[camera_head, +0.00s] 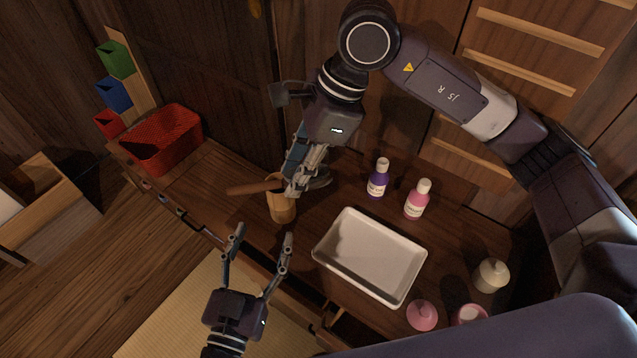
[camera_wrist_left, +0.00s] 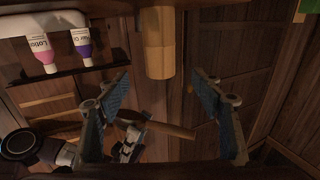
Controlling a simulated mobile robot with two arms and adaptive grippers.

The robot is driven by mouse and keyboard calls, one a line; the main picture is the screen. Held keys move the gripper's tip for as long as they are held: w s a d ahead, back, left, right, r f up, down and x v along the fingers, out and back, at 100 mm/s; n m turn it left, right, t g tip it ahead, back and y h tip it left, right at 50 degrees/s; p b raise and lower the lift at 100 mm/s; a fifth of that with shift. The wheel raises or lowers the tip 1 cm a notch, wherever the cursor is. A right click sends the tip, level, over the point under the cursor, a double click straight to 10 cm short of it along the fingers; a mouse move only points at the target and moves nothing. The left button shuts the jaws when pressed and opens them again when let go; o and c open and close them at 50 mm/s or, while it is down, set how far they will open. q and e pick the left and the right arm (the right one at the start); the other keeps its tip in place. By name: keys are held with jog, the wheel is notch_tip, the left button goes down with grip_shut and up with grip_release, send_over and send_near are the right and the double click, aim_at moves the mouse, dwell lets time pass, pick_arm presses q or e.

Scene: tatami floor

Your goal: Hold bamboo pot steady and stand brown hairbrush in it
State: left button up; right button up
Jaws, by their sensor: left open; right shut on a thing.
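The bamboo pot (camera_head: 283,212) stands upright on the wooden counter, partly covered by my right gripper in the head view. It hangs upside down at the top of the left wrist view (camera_wrist_left: 158,45). My right gripper (camera_head: 293,186) is shut on the brown hairbrush (camera_head: 253,187), whose brown end points left, roughly level, close above the pot. The hairbrush also shows in the left wrist view (camera_wrist_left: 172,130). My left gripper (camera_head: 262,236) is open and empty in front of the pot, its fingers apart and not touching it.
A white tray (camera_head: 370,257) lies right of the pot. A purple bottle (camera_head: 377,184) and a pink bottle (camera_head: 415,204) stand behind it. A cream jar (camera_head: 490,276) and a pink lid (camera_head: 422,316) are at right. A red basket (camera_head: 168,150) sits at the left end.

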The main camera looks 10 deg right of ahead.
aim_at(276, 202)
pick_arm(q)
jog(key=shift+w+d, duration=0.25)
jog(key=shift+w, duration=0.3)
jog(key=x, duration=1.1)
pick_arm(e)
jog(key=w+a+r+m+t+h, duration=0.1)
jog(key=w+r+m+t, duration=0.2)
jog(key=r+m, duration=0.5)
jog(key=shift+w+m, duration=0.6)
jog(key=shift+w, duration=0.1)
pick_arm(q)
jog(key=shift+s, duration=0.1)
pick_arm(e)
jog(key=shift+a, duration=0.1)
pick_arm(q)
jog(key=c, duration=1.3)
pick_arm(e)
jog(key=shift+h, duration=0.3)
